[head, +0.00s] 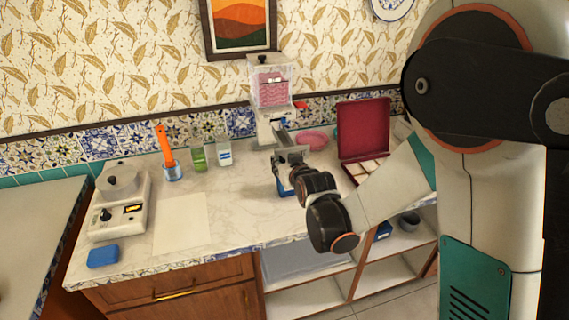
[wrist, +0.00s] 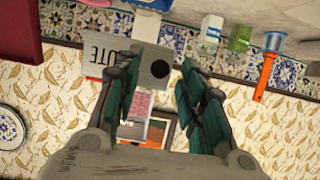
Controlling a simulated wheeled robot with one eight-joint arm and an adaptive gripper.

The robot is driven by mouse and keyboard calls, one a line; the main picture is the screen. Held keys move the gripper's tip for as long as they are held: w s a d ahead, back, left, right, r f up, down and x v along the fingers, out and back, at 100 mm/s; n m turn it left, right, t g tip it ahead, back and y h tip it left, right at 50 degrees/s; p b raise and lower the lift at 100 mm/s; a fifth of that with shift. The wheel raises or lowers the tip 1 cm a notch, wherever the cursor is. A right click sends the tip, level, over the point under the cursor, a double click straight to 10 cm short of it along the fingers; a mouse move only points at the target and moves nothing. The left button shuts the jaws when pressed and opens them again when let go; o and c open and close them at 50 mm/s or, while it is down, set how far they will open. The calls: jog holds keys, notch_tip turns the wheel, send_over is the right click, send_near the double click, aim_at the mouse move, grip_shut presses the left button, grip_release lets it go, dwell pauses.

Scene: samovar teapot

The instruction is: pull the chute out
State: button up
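The chute's grey plate (wrist: 98,68), lettered "UTE" where it shows, is in the wrist view. It carries a round black knob (wrist: 160,69). My gripper (wrist: 161,60) is open, with one finger on each side of the knob and gaps visible; the left finger covers part of the plate. I cannot tell the depth between fingertips and knob. In the head view my gripper (head: 290,155) is in front of the dispenser (head: 272,90), which has a clear hopper of pink contents and a red lever. My gripper hides the knob there.
A blue-edged item (head: 286,189) lies below my gripper. An open red box (head: 364,132) and a pink bowl (head: 313,139) stand to the right.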

jog(key=v, duration=1.1)
jog(key=shift+s, duration=0.35)
jog(key=shift+d, duration=0.15)
jog(key=s+d+r+m+g+h, duration=0.1)
jog(key=s+d+g, duration=0.2)
jog(key=s+d, duration=0.5)
jog(key=s+d+r+m+g+h, duration=0.2)
jog(key=s+d, duration=0.6)
jog(key=s, duration=0.7)
jog(key=shift+s+r+g+h, duration=0.2)
jog(key=shift+s+g+h, duration=0.1)
jog(key=shift+s+g, duration=0.1)
